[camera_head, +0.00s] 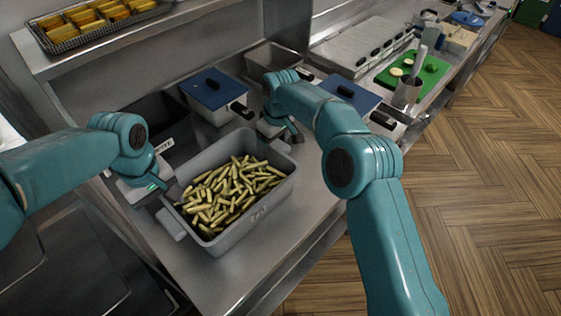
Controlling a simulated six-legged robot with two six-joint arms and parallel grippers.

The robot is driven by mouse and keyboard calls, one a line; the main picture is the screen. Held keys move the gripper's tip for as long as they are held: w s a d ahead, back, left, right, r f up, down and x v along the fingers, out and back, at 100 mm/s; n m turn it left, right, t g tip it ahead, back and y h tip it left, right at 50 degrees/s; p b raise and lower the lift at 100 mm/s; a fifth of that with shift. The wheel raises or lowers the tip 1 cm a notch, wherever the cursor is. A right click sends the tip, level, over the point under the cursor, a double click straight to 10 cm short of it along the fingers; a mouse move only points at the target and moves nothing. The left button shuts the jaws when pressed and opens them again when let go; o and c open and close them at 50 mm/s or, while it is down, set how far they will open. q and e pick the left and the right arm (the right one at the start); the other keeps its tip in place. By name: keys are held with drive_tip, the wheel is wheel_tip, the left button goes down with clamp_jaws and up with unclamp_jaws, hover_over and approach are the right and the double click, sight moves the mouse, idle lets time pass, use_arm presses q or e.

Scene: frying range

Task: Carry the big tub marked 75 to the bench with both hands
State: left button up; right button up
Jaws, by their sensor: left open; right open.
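A big grey tub (222,243) stands on the steel counter, full of pale green-yellow cut sticks (235,192). A mark on its front side looks like 75, seen at a slant. My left gripper (168,196) is open at the tub's left end, close to the rim and the handle there. My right gripper (284,136) is open at the tub's far right end, close to that rim. Whether either gripper touches the tub, I cannot tell. My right arm hides part of the counter.
The steel counter (290,215) is bare right of the tub. Blue-lidded containers (212,90) and a dark bin (160,118) stand behind it. A green cutting board (430,75) lies further back. A shelf above holds a basket (105,28). Open wooden floor (480,180) lies right.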

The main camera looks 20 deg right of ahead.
drive_tip(key=shift+r, duration=0.4)
use_arm(q)
wheel_tip(320, 180, up, 7)
use_arm(e)
wheel_tip(320, 180, up, 11)
drive_tip(key=s, duration=0.1)
drive_tip(key=shift+s+d, duration=0.25)
drive_tip(key=shift+d, duration=0.2)
use_arm(q)
drive_tip(key=shift+s, duration=0.15)
use_arm(e)
drive_tip(key=shift+s, duration=0.1)
